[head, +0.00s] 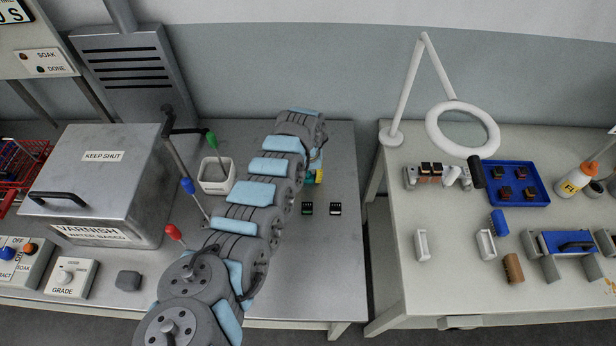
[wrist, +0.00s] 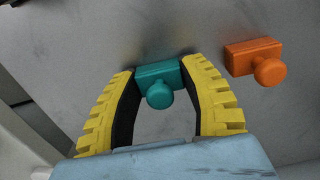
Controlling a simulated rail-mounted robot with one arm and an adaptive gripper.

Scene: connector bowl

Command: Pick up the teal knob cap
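In the wrist view the teal knob cap (wrist: 158,82) is a small block with a round knob facing the camera. My gripper (wrist: 160,72) has one yellow finger at each end of the block. The black inner pads meet both ends with no visible gap, so the fingers look shut on it. The cap appears at or very near the grey surface; I cannot tell if it is lifted. In the head view my gripper (head: 317,173) is mostly hidden behind my arm, over the left bench's right half.
An orange knob cap (wrist: 257,60) lies right of the gripper in the wrist view. The varnish box (head: 95,190) stands farther left.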

